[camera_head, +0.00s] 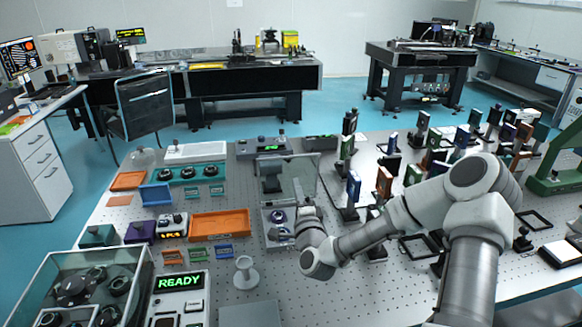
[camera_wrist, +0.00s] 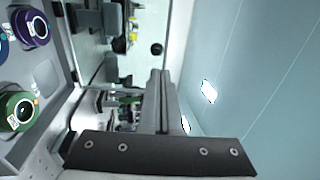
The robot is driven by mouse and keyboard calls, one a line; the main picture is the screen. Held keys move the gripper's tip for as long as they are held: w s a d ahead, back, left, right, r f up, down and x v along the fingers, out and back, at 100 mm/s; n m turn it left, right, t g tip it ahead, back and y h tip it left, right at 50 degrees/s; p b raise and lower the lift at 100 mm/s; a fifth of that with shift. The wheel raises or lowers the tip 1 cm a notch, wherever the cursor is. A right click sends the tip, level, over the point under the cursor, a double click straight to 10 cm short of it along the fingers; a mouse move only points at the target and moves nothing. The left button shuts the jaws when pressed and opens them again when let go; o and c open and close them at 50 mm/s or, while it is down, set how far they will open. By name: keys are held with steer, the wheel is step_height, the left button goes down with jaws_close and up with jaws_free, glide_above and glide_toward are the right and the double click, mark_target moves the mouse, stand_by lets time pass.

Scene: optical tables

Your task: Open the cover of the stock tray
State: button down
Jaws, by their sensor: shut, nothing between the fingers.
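The stock tray (camera_head: 273,240) is a grey tray on the perforated table, holding round dark-rimmed parts. In the wrist view its grey wall (camera_wrist: 66,50) is at the left, with a purple part (camera_wrist: 30,28) and a green part (camera_wrist: 18,110) inside. A clear, pale-framed cover (camera_head: 303,168) stands raised at the tray's far side. My gripper (camera_head: 298,184) is shut and empty, just in front of the cover and above the tray's right side. In the wrist view the closed fingers (camera_wrist: 160,78) point up the picture. I cannot tell whether they touch the cover.
An orange bin (camera_head: 219,225) lies left of the tray. Several upright optics on posts (camera_head: 353,188) stand close at the right. A glass-topped case (camera_head: 50,262) and a READY display box (camera_head: 180,282) are at the front left. A white spool-shaped stand (camera_head: 245,273) is in front.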

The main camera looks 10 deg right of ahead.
mark_target(289, 159)
steer(key=w, duration=0.3)
steer(key=w+r, duration=0.1)
steer(key=w, duration=0.4)
steer(key=shift+w+r+p, duration=0.2)
steer(key=shift+w+p, duration=0.15)
steer(key=shift+p, duration=0.05)
steer(key=shift+w+r+g+p, duration=0.3)
steer(key=shift+w+p, duration=0.1)
steer(key=shift+p, duration=0.05)
steer(key=w+g, duration=0.2)
steer(key=w, duration=0.2)
steer(key=shift+w, duration=0.4)
steer(key=shift+w+r, duration=0.1)
steer(key=shift+w, duration=0.1)
